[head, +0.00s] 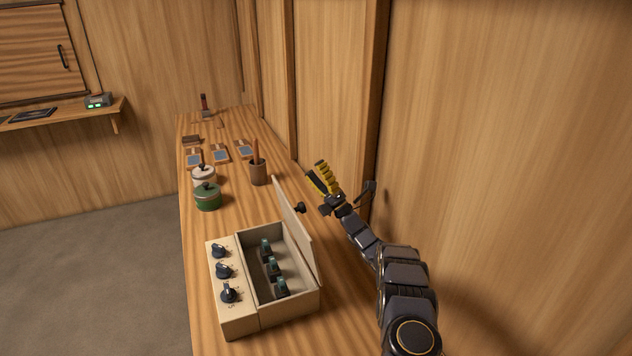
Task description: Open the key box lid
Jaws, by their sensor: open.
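The key box (287,313) is a cream open-topped box on the wooden bench, in the lower middle of the head view. Its lid (297,233) stands raised, nearly upright, along the box's right side. A black knob (299,207) sticks out from the lid's outer face. Several dark green-topped items (272,268) stand inside the box. My gripper (322,178), with yellow ridged finger pads, is open just beyond and to the right of the knob. It looks apart from the lid, and nothing shows between its fingers.
A panel with black dials (247,317) adjoins the box's left side. Behind stand a green pot (208,198), a pale pot (204,173) and a brown cup (258,173). The wooden wall (520,180) rises close on the right. Bare bench (225,222) lies between pots and box.

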